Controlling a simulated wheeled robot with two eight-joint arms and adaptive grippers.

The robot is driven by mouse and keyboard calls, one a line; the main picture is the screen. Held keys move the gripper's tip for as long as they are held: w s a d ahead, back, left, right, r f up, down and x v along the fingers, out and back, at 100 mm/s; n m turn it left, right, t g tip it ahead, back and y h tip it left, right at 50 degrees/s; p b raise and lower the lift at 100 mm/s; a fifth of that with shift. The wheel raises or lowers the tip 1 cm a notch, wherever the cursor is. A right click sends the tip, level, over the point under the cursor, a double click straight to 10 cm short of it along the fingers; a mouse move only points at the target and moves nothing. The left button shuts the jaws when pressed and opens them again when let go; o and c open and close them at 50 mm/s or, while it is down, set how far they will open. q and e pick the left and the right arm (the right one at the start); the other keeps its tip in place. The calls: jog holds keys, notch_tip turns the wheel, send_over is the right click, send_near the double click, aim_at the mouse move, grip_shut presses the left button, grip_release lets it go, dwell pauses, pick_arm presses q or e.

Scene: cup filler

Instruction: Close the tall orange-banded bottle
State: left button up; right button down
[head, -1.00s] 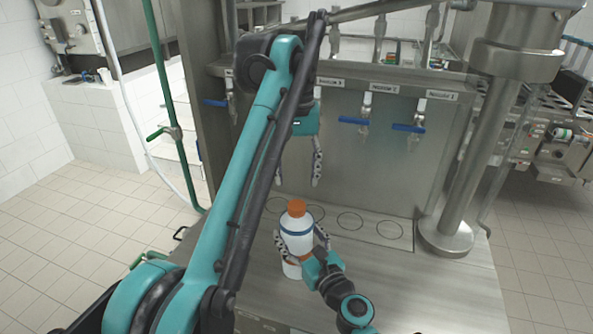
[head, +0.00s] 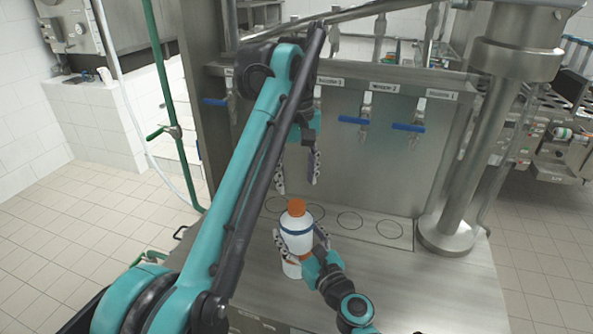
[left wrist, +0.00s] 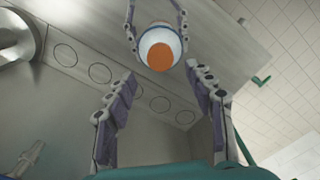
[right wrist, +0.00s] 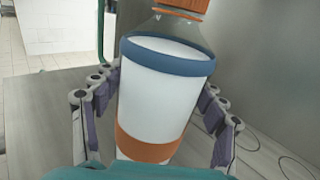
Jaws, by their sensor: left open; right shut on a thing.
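The tall bottle (head: 297,242) is white, with a blue band near its shoulder and an orange band (right wrist: 148,148) low on its body. An orange cap (head: 297,205) sits at its top; how tight it is cannot be told. My right gripper (right wrist: 160,80) is shut around the bottle's sides and the bottle looks upright. My left gripper (head: 297,186) is open and empty above the cap, fingers pointing down. In the left wrist view the cap (left wrist: 160,57) shows beyond the left fingertips (left wrist: 160,73), with a gap between.
Taps with blue levers (head: 354,120) line the steel wall behind. Circles are marked on the counter strip (head: 365,237) below them. A thick steel column (head: 460,170) stands at the right. The counter (head: 430,285) right of the bottle is clear.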

aim_at(297, 203)
pick_arm(q)
jog(key=shift+s+f, duration=0.1)
jog(key=shift+f, duration=3.05)
jog(key=c, duration=1.2)
jog(key=m, duration=0.8)
jog(key=shift+m, duration=0.4)
grip_shut()
jog(key=o, duration=1.3)
grip_release()
jog(key=shift+o, duration=0.2)
jog(key=shift+r, duration=3.75)
